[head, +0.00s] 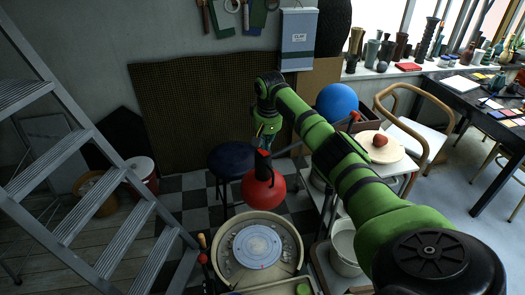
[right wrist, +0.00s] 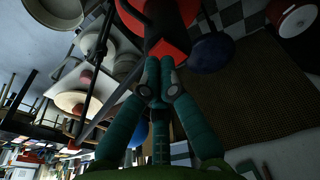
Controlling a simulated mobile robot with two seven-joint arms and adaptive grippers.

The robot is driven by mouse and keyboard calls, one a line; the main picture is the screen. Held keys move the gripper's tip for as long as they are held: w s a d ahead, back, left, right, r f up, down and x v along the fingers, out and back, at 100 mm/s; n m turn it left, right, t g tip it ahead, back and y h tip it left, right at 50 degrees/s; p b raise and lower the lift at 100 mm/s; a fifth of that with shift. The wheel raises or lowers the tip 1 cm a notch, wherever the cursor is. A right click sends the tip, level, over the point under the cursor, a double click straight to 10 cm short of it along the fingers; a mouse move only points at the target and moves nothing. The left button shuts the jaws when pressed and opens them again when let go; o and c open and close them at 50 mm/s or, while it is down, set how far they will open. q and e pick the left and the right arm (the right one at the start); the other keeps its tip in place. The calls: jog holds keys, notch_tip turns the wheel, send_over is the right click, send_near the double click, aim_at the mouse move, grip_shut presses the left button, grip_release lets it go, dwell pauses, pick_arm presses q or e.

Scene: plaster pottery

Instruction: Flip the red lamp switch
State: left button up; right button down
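The red lamp (head: 263,190) has a round red shade and a dark neck. It hangs from a thin arm above the pottery wheel in the head view. In the right wrist view its red shade (right wrist: 172,28) is at the top, beyond my fingertips. I cannot make out the switch itself clearly; a small red part (head: 263,152) shows at the lamp's top. My right gripper (head: 266,142) is just above the lamp, pointing down. In the right wrist view its fingers (right wrist: 160,66) are together with nothing seen between them. My left gripper is not in view.
The pottery wheel (head: 232,250) stands below the lamp, with a dark blue stool (head: 236,163) behind it. A shelf cart with a blue ball (head: 337,102) and a round board (head: 391,147) is to the right. A metal stepladder (head: 107,188) stands at the left.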

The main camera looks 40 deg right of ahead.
aim_at(266, 154)
jog(key=shift+f+b, duration=0.35)
jog(key=shift+f, duration=0.85)
dwell(0.8)
jog(key=shift+r, duration=0.1)
jog(key=shift+r+p, duration=0.85)
jog(key=shift+r, duration=2.65)
